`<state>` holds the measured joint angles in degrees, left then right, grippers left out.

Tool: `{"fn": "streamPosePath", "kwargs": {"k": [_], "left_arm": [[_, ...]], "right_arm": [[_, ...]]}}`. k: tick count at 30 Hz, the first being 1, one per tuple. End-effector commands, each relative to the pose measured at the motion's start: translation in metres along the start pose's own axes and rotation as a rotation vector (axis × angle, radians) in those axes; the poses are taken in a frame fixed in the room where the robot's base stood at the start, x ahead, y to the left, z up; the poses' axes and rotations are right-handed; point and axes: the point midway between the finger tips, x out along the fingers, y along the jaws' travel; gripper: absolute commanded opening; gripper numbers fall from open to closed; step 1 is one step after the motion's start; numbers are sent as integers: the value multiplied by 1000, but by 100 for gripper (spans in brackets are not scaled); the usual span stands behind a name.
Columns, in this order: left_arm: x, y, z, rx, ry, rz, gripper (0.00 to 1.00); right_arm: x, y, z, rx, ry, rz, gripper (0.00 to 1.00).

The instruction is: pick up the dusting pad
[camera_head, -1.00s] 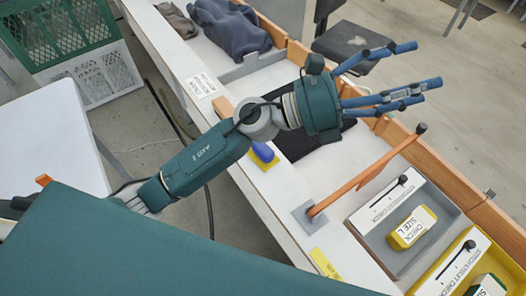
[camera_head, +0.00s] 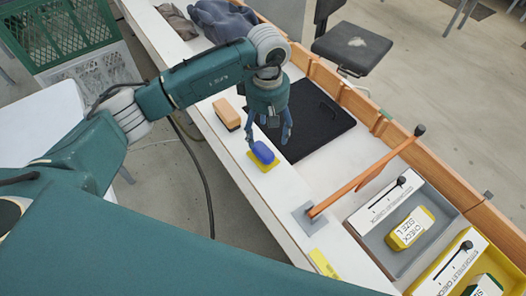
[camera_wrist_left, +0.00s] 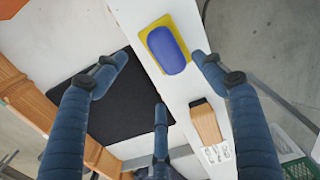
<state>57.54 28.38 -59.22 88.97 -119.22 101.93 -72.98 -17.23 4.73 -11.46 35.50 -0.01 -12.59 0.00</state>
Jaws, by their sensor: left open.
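The dusting pad appears to be the blue rounded pad (camera_head: 263,152) lying on a yellow square (camera_head: 270,166) on the white table ledge. In the left wrist view the blue pad (camera_wrist_left: 167,50) sits at the upper middle on its yellow square (camera_wrist_left: 151,29). My left gripper (camera_head: 269,135) is open and empty, pointing down just above the pad. In the left wrist view its fingers are spread, with the pad ahead, between the upper fingers and nearer the right one. No contact with the pad can be made out. My right gripper is not in view.
A wooden block with a dark underside (camera_head: 227,115) lies behind the pad on the ledge. A black mat (camera_head: 318,122) lies beyond it. An orange lever (camera_head: 364,177) rises from a grey plate nearby. Grey and yellow trays stand at the right.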

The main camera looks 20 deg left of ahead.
Motion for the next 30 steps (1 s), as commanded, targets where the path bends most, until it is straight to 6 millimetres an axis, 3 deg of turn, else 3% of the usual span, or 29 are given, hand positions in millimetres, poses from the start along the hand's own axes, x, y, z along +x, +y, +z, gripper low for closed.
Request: {"fn": "streamPosePath", "kwargs": {"k": [8,12,15,25,30], "left_arm": [[22,-4,4,1,-4,-2,70],[42,-10,8,-1,-5,-5,70],[57,-8,7,-1,-4,-2,70],[66,-7,6,1,-3,2,70],[66,-7,6,0,-3,2,36]], "right_arm": [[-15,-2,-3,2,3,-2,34],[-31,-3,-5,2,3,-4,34],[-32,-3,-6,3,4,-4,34],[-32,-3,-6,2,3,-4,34],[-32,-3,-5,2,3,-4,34]]}}
